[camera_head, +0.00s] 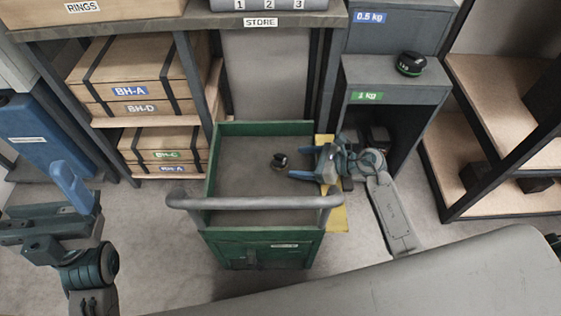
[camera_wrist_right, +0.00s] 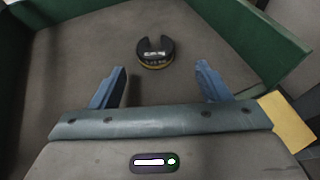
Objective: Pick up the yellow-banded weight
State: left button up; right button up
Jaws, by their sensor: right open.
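The yellow-banded weight (camera_wrist_right: 155,53) is a small dark slotted disc with a yellow band low on its side. It lies on the grey floor of the green cart (camera_wrist_right: 286,45). In the head view the weight (camera_head: 280,161) sits right of the cart's middle. My right gripper (camera_wrist_right: 160,85) is open and empty, with the weight just beyond its blue fingertips and between their lines. In the head view the right gripper (camera_head: 291,175) reaches over the cart's right wall. My left gripper (camera_head: 72,185) is at the far left, away from the cart; its jaw gap is unclear.
A grey handle bar (camera_head: 255,203) crosses the cart's near side. A green-banded weight (camera_head: 410,64) stands on the 1 kg stand (camera_head: 395,75) at the right. Shelves with wooden boxes (camera_head: 140,75) stand at the left. The rest of the cart floor looks clear.

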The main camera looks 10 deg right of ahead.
aim_at(284, 161)
jog(key=x, duration=0.5)
jog(key=shift+s+a+r+b, duration=0.15)
jog(key=shift+a+r+b, duration=0.15)
jog(key=shift+a+b, duration=0.1)
jog(key=c, duration=1.1)
jog(key=shift+c, duration=0.7)
jog(key=shift+r, duration=0.15)
